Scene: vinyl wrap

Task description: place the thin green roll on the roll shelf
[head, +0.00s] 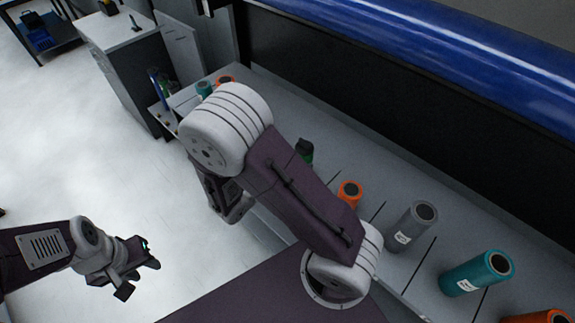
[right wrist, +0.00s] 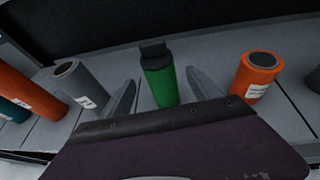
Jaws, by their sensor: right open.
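The thin green roll (head: 305,149) with a dark top shows partly past my right arm in the head view, over the grey roll shelf (head: 262,98). In the right wrist view the green roll (right wrist: 160,82) stands roughly upright between the two fingers of my right gripper (right wrist: 163,95). The fingers are spread, with a gap on each side of the roll. The roll's lower end is hidden behind the gripper body. My right gripper is hidden by its arm in the head view. My left gripper (head: 141,277) is open and empty over the white floor, far from the shelf.
An orange roll (head: 349,191), a grey roll (head: 412,226) and a teal roll (head: 478,273) stand on the shelf, separated by dark lines. A large blue roll (head: 430,65) runs above. A white cabinet (head: 125,70) stands at upper left. The floor at left is clear.

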